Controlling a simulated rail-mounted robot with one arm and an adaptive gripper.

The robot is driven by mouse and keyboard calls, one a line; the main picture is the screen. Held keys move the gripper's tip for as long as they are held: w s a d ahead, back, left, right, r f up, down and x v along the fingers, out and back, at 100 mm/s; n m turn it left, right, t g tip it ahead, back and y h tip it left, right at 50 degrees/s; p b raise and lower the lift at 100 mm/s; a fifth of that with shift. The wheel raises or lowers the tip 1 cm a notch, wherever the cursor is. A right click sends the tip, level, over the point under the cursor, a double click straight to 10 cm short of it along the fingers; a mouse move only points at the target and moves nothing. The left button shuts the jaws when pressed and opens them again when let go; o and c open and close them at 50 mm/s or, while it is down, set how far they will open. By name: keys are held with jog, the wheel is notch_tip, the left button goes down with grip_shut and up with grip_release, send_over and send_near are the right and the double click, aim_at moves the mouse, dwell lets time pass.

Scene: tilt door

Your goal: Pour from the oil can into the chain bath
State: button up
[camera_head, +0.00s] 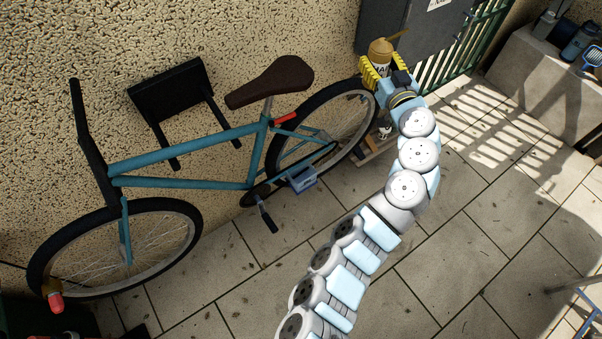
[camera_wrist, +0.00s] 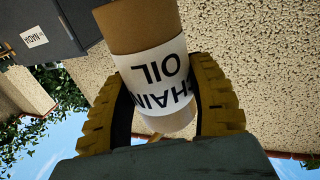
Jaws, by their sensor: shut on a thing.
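The oil can (camera_head: 380,50), tan with a white label and a thin spout pointing right, is held up between the yellow fingers of my gripper (camera_head: 384,74). In the wrist view the can (camera_wrist: 140,30) fills the gap between both fingers (camera_wrist: 160,85), with its "CHAIN OIL" label upside down. The can looks roughly upright in the head view. A small blue box (camera_head: 303,180), apparently the chain bath, sits under the chain at the rear of the teal bicycle. The can is well apart from it, up and to the right. The box's inside is too small to make out.
The bicycle (camera_head: 190,182) stands along the rough wall, its rear wheel (camera_head: 318,128) between the can and the blue box. A low wooden stand (camera_head: 376,148) with a small bottle is below my gripper. A grey cabinet (camera_head: 428,25) is behind the can.

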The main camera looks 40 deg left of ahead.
jog(key=s+a+f+n+g+b, duration=0.3)
jog(key=s+a+f+g+b, duration=0.1)
jog(key=f+b, duration=0.6)
jog(key=s+a+f+n+g+y+b, duration=0.1)
jog(key=s+a+f+n+g+b, duration=0.3)
jog(key=f, duration=1.2)
jog(key=s+a+f+n+g+b, duration=0.3)
jog(key=s+f+g+b, duration=0.5)
jog(key=f+b, duration=0.6)
jog(key=shift+s+a+n+g+y+b, duration=0.2)
jog(key=shift+s+n+b, duration=0.1)
jog(key=shift+s+b, duration=0.4)
jog(key=shift+s+a+n+g+y+b, duration=0.1)
jog(key=shift+s+a+n+g+b, duration=0.15)
jog(key=shift+s+b, duration=0.45)
jog(key=shift+w+d, duration=0.1)
jog(key=shift+d, duration=0.1)
jog(key=shift+r, duration=0.15)
jog(key=s+f+m+p, duration=0.1)
jog(key=m+p, duration=0.1)
jog(key=s+f+m+y+p, duration=0.1)
jog(key=m+p, duration=0.1)
jog(key=m, duration=0.1)
jog(key=s+f+m+y+p, duration=0.1)
jog(key=s+m, duration=0.1)
jog(key=shift+s+d+m+t+p, duration=0.1)
jog(key=shift+d+m+t+p, duration=0.15)
jog(key=shift+d+p, duration=0.15)
